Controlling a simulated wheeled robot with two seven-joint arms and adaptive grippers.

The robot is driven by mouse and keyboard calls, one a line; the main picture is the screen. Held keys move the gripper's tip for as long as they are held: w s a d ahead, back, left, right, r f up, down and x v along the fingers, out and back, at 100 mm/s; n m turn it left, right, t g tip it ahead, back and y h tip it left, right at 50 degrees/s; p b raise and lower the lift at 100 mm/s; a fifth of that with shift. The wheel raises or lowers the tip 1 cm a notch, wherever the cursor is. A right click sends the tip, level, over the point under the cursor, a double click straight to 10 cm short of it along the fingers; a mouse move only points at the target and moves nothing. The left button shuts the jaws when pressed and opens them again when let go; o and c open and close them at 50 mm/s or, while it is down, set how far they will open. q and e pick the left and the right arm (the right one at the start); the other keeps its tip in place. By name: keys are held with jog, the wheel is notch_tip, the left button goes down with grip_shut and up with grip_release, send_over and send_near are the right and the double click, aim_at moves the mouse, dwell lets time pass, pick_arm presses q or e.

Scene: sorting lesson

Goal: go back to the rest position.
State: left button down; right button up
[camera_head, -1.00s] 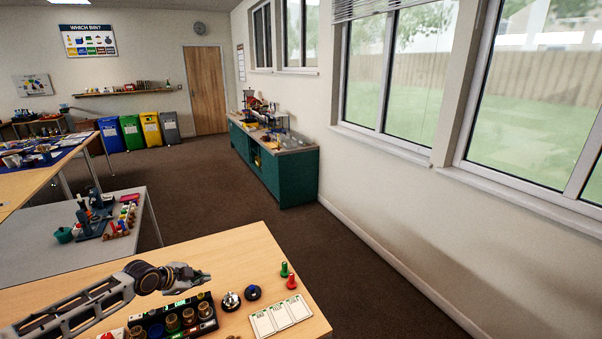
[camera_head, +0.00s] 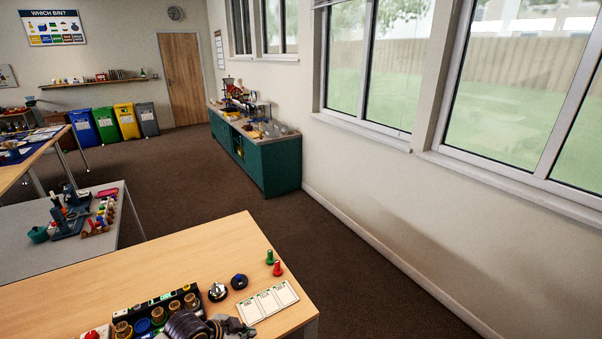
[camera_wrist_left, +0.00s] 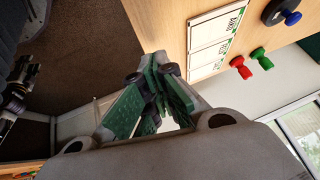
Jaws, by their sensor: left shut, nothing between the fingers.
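My left gripper (camera_head: 236,327) is at the bottom edge of the head view, partly cut off, in front of the dark sorting box on the wooden table (camera_head: 160,262). In the left wrist view its green-padded fingers (camera_wrist_left: 158,88) are together with nothing between them. They show beside the edge of the table and the white label card (camera_wrist_left: 212,42). My right gripper does not show in either view.
The dark box with round pots (camera_head: 158,314), a silver bell (camera_head: 217,292), a blue knob (camera_head: 239,281), the white card (camera_head: 267,302) and green and red pegs (camera_head: 276,268) stand near the table's right end. The table's back half is bare. Brown floor (camera_head: 340,250) is clear beyond.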

pick_arm(q)
jog(key=s+a+r+n+g+y, duration=0.1)
jog(key=s+a+r+n+y, duration=0.15)
jog(key=s+n, duration=0.4)
jog(key=s+a+r+n+g+y, duration=0.1)
jog(key=s+a+n+y, duration=0.2)
jog(key=s, duration=0.6)
notch_tip(320, 180, down, 33)
jog(key=s+a+g+h, duration=0.1)
jog(key=s+a, duration=0.1)
jog(key=s+a+f, duration=0.2)
jog(key=s+f, duration=0.8)
jog(key=s, duration=0.1)
jog(key=s+a+f+g, duration=0.1)
jog(key=s+a+f, duration=0.2)
jog(key=s+f, duration=0.7)
jog(key=shift+s+f, duration=0.2)
jog(key=shift+s, duration=0.45)
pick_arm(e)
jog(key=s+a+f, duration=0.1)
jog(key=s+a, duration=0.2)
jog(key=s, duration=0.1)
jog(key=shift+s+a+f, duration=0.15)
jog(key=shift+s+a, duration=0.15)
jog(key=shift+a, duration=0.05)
pick_arm(q)
jog(key=shift+a+m, duration=0.1)
jog(key=shift+m, duration=0.15)
